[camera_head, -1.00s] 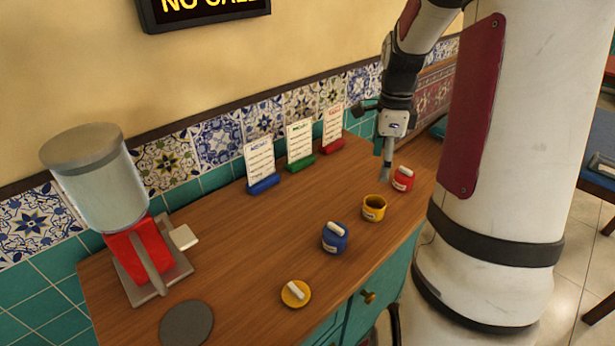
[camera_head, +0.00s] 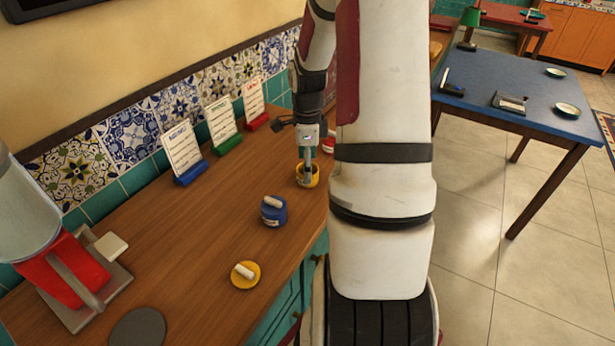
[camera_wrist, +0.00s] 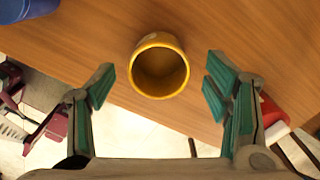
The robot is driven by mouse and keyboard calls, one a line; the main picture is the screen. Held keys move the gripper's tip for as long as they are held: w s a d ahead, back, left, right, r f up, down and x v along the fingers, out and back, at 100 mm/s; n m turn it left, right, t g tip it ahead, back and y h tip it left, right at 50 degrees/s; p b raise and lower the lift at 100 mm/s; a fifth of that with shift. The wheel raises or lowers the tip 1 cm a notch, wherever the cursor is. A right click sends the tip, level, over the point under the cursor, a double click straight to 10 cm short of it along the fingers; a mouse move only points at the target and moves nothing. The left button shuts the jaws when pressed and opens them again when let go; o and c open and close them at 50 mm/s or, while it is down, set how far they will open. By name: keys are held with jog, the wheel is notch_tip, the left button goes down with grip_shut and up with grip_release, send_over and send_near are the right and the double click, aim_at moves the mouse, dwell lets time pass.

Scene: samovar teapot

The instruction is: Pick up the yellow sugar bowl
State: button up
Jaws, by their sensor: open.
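The yellow sugar bowl (camera_head: 308,175) stands on the wooden counter, lidless, near the counter's front edge. In the wrist view the bowl (camera_wrist: 160,44) shows its round open mouth and empty-looking dark inside. My gripper (camera_head: 307,178) is above or at the bowl in the head view and hides part of it. In the wrist view my gripper (camera_wrist: 158,85) is open, with one teal-padded finger on each side, and the bowl lies ahead of and between the fingertips, with gaps on both sides. The yellow lid (camera_head: 246,275) with a white handle lies apart on the counter.
A blue lidded bowl (camera_head: 273,211) stands to the left. A red bowl (camera_head: 328,145) is close behind, partly hidden by my arm; red also shows right of the fingers (camera_wrist: 270,111). Card stands (camera_head: 184,152) line the wall. The counter's middle (camera_head: 200,220) is clear.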

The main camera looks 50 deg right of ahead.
jog(key=shift+f, duration=1.55)
jog(key=shift+c, duration=0.2)
jog(key=shift+s, duration=0.1)
jog(key=c, duration=1.3)
jog(key=shift+c, duration=0.2)
jog(key=shift+r, duration=0.1)
